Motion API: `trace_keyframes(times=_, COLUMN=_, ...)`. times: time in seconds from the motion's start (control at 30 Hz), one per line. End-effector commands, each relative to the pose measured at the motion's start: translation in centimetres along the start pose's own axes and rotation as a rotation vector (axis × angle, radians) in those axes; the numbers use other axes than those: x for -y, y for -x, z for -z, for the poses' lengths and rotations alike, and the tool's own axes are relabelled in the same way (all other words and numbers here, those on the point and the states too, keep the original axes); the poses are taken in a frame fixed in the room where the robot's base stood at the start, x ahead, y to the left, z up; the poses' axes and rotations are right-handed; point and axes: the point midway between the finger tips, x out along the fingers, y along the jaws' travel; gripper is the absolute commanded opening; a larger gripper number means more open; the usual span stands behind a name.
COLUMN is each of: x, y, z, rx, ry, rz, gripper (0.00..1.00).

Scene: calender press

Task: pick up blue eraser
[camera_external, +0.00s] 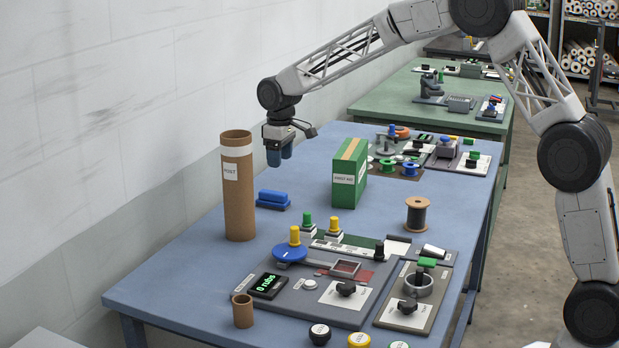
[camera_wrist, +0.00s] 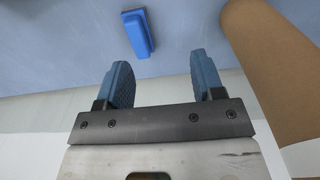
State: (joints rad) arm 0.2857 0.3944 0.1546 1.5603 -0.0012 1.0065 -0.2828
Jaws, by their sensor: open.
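The blue eraser (camera_external: 272,197) lies on the blue table near the wall, to the right of the tall cardboard tube. It has a bright blue top and a darker base. In the wrist view the eraser (camera_wrist: 138,33) is at the top, beyond the fingertips and slightly left of the middle of the gap. My gripper (camera_external: 279,155) is above the table, higher than the eraser and apart from it. Its two blue fingers (camera_wrist: 160,75) are spread, with nothing between them.
A tall cardboard tube (camera_external: 238,190) stands close left of the eraser and on the right in the wrist view (camera_wrist: 275,70). A green box (camera_external: 349,175) stands to the right. A panel with knobs (camera_external: 320,295) lies in front. The wall is behind.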

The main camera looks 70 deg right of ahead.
Motion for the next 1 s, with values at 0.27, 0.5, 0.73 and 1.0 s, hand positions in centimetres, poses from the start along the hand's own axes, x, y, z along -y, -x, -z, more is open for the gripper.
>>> trace_keyframes(times=0.27, x=-3.7, y=-4.7, z=3.8, rx=0.019, ry=0.001, rz=0.006, gripper=0.62)
trace_keyframes(times=0.5, x=-4.9, y=-6.3, z=4.9, rx=0.024, ry=0.003, rz=0.008, gripper=0.62)
trace_keyframes(times=0.73, x=-5.0, y=-6.4, z=5.0, rx=0.025, ry=0.003, rz=0.008, gripper=0.62)
trace_keyframes(times=1.0, x=-5.0, y=-7.1, z=5.0, rx=0.025, ry=0.003, rz=0.008, gripper=0.62)
